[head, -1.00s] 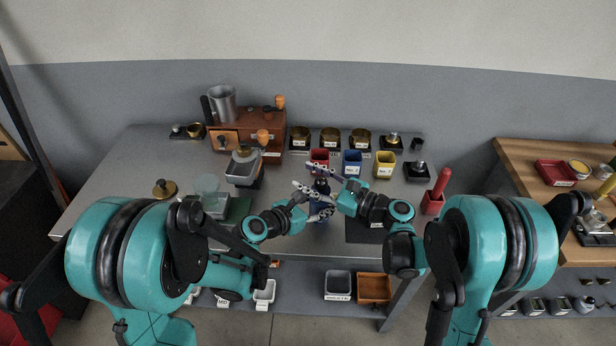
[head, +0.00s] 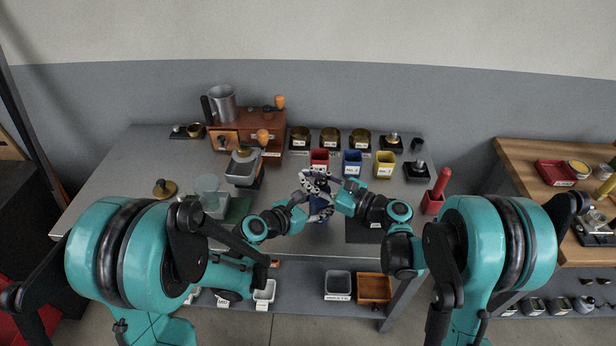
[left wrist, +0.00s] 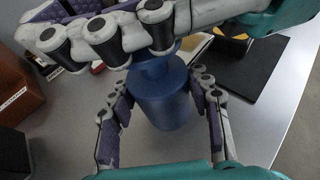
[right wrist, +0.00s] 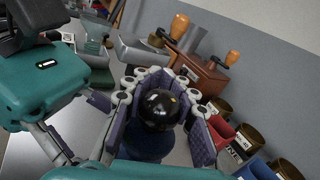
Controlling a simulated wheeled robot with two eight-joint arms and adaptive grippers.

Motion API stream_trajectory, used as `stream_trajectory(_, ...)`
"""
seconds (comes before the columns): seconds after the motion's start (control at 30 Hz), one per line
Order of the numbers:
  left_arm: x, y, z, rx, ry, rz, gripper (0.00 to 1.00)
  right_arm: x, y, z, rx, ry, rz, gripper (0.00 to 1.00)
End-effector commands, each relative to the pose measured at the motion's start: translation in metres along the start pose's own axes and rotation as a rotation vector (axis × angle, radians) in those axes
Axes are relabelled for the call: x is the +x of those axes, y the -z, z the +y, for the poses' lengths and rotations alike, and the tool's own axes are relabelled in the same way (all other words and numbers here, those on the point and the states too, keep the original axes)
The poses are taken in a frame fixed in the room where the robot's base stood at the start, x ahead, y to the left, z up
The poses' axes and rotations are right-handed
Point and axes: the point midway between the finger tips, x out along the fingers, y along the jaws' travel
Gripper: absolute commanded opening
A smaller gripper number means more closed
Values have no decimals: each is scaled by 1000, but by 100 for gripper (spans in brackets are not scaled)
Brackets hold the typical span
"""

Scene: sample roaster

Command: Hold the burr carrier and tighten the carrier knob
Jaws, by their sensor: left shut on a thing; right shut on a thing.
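The burr carrier is a blue cylinder that stands upright near the table's front edge; its body shows in the left wrist view (left wrist: 165,100) and partly in the head view (head: 319,212). My left gripper (head: 318,209) is shut around this body from the front, with fingers on both sides (left wrist: 161,118). The carrier knob (right wrist: 160,108) is a glossy black ball on top of the carrier. My right gripper (right wrist: 162,125) is shut around the knob, fingers on both sides.
Red (head: 319,158), blue (head: 352,162) and yellow (head: 385,164) bins stand behind the grippers, with brass cups behind them. A wooden grinder box (head: 262,125) and a grey scoop-topped device (head: 244,168) are at back left. A dark mat (head: 362,232) lies to the right.

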Motion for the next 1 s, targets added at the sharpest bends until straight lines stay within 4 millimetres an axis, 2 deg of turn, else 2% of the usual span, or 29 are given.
stream_trajectory(0.27,0,0,0,1,1,0,4,1,0,-3,0,129,25,0)
stream_trajectory(0.7,0,0,-1,1,2,0,4,-3,3,-16,-2,487,96,0)
stream_trajectory(1.0,0,0,-1,1,3,0,4,-7,3,-23,-4,673,126,0)
